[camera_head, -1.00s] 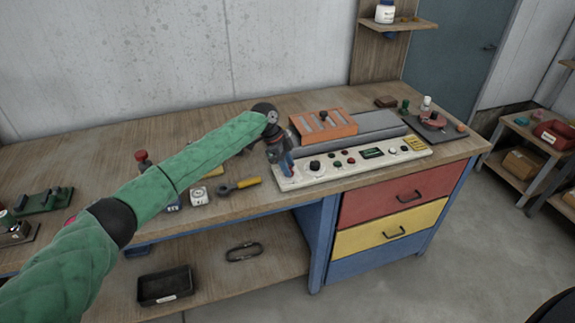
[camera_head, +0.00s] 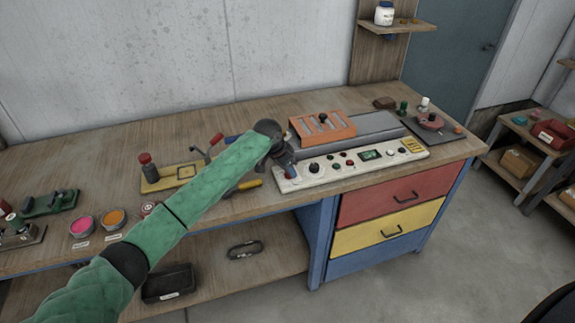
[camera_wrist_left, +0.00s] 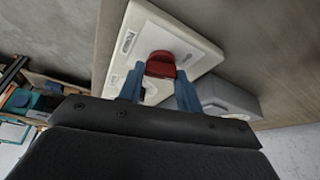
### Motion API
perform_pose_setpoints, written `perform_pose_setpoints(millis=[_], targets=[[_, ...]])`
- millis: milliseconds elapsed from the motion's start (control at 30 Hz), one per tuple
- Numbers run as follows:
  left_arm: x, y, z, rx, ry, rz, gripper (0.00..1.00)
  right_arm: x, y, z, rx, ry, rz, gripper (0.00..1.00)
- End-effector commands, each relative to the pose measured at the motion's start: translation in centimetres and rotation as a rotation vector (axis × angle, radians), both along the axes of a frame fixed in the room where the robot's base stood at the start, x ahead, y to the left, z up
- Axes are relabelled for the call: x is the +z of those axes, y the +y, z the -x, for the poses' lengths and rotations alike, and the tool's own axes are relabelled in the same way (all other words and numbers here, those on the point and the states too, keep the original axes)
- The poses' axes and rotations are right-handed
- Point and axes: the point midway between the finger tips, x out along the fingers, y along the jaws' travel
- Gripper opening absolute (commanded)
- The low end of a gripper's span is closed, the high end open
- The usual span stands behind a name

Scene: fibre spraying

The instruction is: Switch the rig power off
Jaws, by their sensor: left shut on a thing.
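My left gripper (camera_head: 289,171) is at the panel's left end. In the left wrist view its two blue fingers (camera_wrist_left: 159,88) stand either side of a red knob (camera_wrist_left: 160,66) on the cream panel face (camera_wrist_left: 190,45). The gripper is shut on this red knob. In the head view the gripper hides the knob, so its setting cannot be told. My right gripper is not in view.
Behind the panel stand a grey block (camera_head: 375,127) and an orange slotted fixture (camera_head: 322,129). A yellow-handled tool (camera_head: 246,186) lies left of the panel, partly behind my arm.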

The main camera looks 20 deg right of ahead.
Motion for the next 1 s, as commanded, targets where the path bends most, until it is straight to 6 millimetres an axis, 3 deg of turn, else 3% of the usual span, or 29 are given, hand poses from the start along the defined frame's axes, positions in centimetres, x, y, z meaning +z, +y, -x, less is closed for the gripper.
perform_pose_setpoints(millis=[400,1000], targets=[[0.4,-0.1,0.1,0.259,-0.003,0.003,0.12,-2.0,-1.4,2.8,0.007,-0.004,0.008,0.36],[0.3,-0.2,0.0,0.329,-0.003,0.003,0.12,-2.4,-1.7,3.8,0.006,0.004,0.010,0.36]])
